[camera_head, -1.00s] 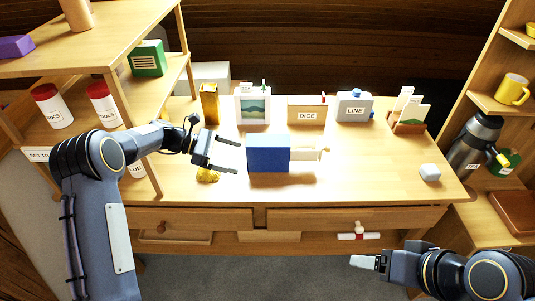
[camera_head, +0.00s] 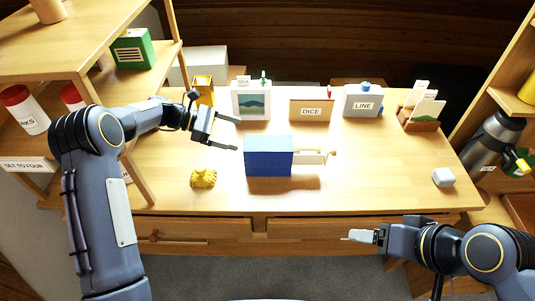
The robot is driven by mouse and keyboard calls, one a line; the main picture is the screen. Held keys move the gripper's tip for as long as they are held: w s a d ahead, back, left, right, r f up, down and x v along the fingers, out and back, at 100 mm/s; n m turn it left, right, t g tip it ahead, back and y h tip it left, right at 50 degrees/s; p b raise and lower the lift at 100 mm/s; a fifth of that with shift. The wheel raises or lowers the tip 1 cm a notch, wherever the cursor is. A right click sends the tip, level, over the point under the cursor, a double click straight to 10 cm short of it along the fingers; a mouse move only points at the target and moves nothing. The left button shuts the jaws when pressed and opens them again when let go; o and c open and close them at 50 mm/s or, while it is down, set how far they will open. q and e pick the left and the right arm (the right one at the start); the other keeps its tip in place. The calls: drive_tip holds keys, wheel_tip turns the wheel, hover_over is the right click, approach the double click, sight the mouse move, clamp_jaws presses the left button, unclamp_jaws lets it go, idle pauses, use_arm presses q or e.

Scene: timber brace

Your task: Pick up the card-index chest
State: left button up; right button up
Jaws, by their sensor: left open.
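The card-index chest appears to be the blue box (camera_head: 268,157) on the middle of the desk, with a pale drawer-like part (camera_head: 308,157) sticking out of its right side. My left gripper (camera_head: 237,134) is open and empty, its fingers pointing right. In the picture it is just left of the box's upper left corner, apart from it. Its exact height over the desk is hard to tell. My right gripper (camera_head: 350,237) is in front of the desk's front edge at the lower right, seen edge-on, so its finger gap is not clear.
A yellow ribbed object (camera_head: 203,178) lies left of the box. Along the back stand a picture frame (camera_head: 251,101), a DICE box (camera_head: 311,109), a LINE container (camera_head: 362,101) and a card holder (camera_head: 420,115). The desk's front is clear.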

sight(256, 159)
use_arm(q)
drive_tip(key=f+b, duration=0.3)
drive_tip(key=shift+w, duration=0.2)
wheel_tip(256, 159, down, 7)
drive_tip(key=b, duration=0.7)
drive_tip(key=shift+x, duration=1.5)
drive_tip(key=x, duration=0.4)
drive_tip(key=shift+s+d+f, duration=0.15)
drive_tip(key=shift+d+f, duration=0.15)
drive_tip(key=shift+d, duration=0.05)
drive_tip(key=c, duration=1.3)
drive_tip(key=shift+r, duration=0.2)
